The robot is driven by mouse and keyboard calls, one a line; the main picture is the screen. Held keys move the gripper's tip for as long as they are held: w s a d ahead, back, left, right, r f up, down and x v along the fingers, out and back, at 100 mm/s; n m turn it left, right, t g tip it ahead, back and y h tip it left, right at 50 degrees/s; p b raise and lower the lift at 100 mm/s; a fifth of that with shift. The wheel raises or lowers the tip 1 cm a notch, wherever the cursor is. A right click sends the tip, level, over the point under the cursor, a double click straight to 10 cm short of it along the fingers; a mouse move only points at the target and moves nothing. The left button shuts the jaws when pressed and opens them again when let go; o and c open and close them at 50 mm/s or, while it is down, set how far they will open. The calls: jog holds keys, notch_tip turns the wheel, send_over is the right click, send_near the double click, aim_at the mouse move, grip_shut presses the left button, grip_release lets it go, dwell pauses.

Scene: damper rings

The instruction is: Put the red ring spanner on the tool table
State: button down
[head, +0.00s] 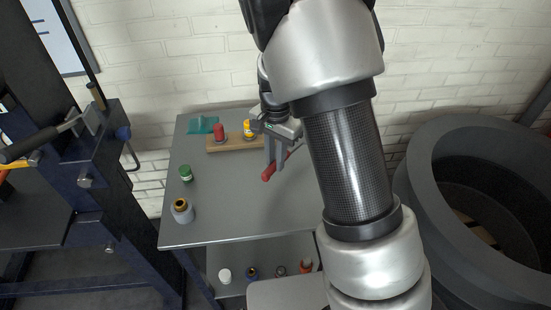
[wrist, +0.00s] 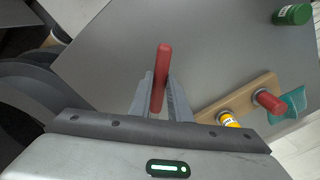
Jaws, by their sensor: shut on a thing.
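The red ring spanner (head: 267,174) is between the jaws of my gripper (head: 275,158), over the grey tool table (head: 225,220). In the wrist view the spanner (wrist: 162,70) is a plain red bar pointing away between the two fingers (wrist: 160,98). My gripper is shut on it. The ring part is not clearly visible. The table (wrist: 120,50) fills most of the wrist view behind the spanner. I cannot tell whether the spanner touches the tabletop.
A wooden block (head: 219,148) with a red and a yellow-topped piece stands close left of my gripper, beside a teal item (head: 201,124). A green cylinder (head: 186,173) and a grey pot (head: 182,211) stand at the left. The table's front middle is clear. A large grey tub (head: 420,185) is right.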

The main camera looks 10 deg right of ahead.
jog(key=shift+r, duration=0.1)
jog(key=shift+r+p, duration=0.1)
jog(key=shift+p, duration=0.2)
jog(key=shift+s+f+b, duration=0.1)
jog(key=shift+f+b, duration=2.2)
jog(key=shift+f, duration=1.1)
jog(key=c, duration=2)
grip_release()
jog(key=o, duration=0.6)
notch_tip(320, 180, up, 18)
jog(key=p, duration=0.2)
jog(key=shift+f, duration=0.25)
